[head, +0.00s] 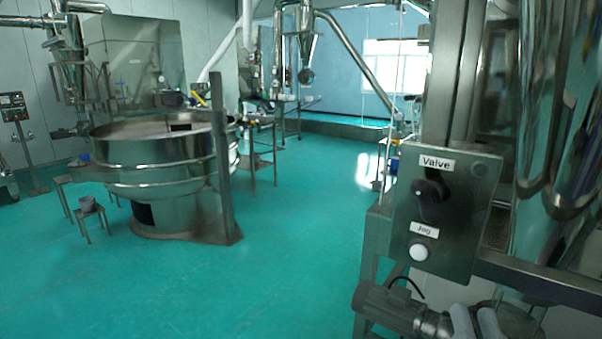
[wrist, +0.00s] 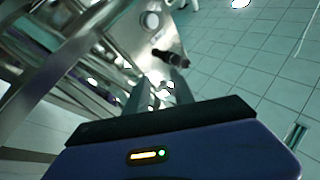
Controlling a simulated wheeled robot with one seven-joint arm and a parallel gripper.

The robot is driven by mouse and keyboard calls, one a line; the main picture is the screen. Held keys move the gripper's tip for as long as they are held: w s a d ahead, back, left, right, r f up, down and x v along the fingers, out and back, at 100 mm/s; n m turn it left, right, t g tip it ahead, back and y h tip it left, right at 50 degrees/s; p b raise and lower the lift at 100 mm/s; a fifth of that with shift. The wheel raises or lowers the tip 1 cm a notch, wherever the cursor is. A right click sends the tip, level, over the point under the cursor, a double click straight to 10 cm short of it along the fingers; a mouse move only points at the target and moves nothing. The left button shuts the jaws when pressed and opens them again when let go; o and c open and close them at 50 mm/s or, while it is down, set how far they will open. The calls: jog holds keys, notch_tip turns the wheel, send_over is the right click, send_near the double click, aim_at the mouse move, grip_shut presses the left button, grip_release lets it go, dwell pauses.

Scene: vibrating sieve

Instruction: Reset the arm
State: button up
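My gripper (wrist: 160,78) shows in the wrist view, with two grey fingers standing apart beyond a dark bar and blue housing. I see nothing held between them. A control panel (head: 455,235) stands at the right of the head view. It carries a black knob (head: 430,190) labelled Valve and a white round button (head: 419,252) labelled Jog. In the wrist view the black knob (wrist: 172,58) lies just beyond the fingertips, and the white button (wrist: 150,20) is further up. The fingers look clear of both, though exact depth is hard to tell.
A large round steel sieve (head: 155,165) stands at the left, with a small stool (head: 88,213) in front. A motor-like unit (head: 400,309) and a metal rail (head: 540,280) lie below the panel. The green floor (head: 310,230) between sieve and panel is open.

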jog(key=s+a+f+n+g+y+b, duration=0.1)
jog(key=s+f+n+g, duration=0.1)
jog(key=s+f, duration=0.9)
jog(key=s+a+f+n+g+y+b, duration=0.1)
jog(key=s+f+g, duration=0.4)
jog(key=s+f, duration=0.7)
jog(key=s+n+b, duration=0.1)
jog(key=s, duration=0.4)
jog(key=shift+s+a+f+g, duration=0.2)
jog(key=shift+s+g, duration=0.1)
jog(key=shift+s, duration=0.1)
